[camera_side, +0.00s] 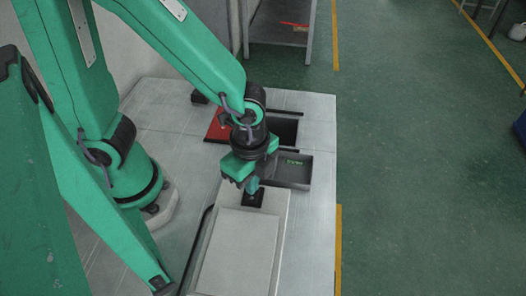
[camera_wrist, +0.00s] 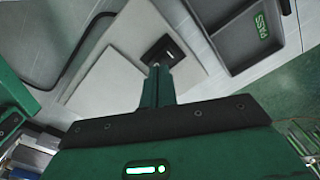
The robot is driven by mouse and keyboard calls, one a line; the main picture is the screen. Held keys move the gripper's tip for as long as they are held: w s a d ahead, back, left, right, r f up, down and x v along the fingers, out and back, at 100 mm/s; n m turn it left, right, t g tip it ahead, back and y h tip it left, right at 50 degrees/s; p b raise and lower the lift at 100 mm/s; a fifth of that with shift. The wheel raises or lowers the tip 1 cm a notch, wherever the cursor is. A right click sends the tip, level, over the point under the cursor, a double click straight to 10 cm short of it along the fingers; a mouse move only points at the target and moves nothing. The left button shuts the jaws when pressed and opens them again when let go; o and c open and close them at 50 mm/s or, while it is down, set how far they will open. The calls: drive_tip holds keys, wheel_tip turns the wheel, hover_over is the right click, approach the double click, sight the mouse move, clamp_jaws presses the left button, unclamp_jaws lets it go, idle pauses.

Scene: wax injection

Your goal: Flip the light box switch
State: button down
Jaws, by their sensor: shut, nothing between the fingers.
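The light box (camera_side: 236,256) is a flat pale panel at the front of the table. A black switch (camera_side: 255,199) sits at its far end. In the wrist view the light box (camera_wrist: 108,84) lies under my gripper, with the black switch (camera_wrist: 161,50) just past the fingertips. My gripper (camera_side: 252,188) points down over the switch, and its shut fingers also show in the wrist view (camera_wrist: 156,70). The fingers hold nothing. The tips look very close to the switch; I cannot tell whether they touch it. The gripper partly hides the switch in the side view.
A grey tray marked PASS (camera_side: 290,170) lies just beyond the light box, and also shows in the wrist view (camera_wrist: 240,55). A red tray (camera_side: 216,128) and a dark opening (camera_side: 284,130) are farther back. The table's right edge drops to green floor (camera_side: 420,170).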

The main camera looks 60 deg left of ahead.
drive_tip(key=shift+r, duration=2.5)
drive_tip(key=shift+a+r, duration=0.1)
drive_tip(key=w+a+r+n+t, duration=0.1)
drive_tip(key=a+r+n+t, duration=0.4)
drive_tip(key=a+r+n, duration=0.7)
drive_tip(key=shift+w+a+r+n+t, duration=0.15)
drive_tip(key=shift+w+a+n+t, duration=0.15)
drive_tip(key=shift+a+n, duration=1.4)
drive_tip(key=shift+a, duration=0.1)
drive_tip(key=d+f+n+g, duration=0.2)
drive_tip(key=d+n, duration=0.2)
drive_tip(key=d, duration=0.3)
drive_tip(key=d+f+n+g, duration=0.3)
drive_tip(key=d+n, duration=0.1)
drive_tip(key=d, duration=0.4)
drive_tip(key=shift+s+f+n+g, duration=0.15)
drive_tip(key=shift+s+n+g, duration=0.1)
drive_tip(key=shift+n+g, duration=0.05)
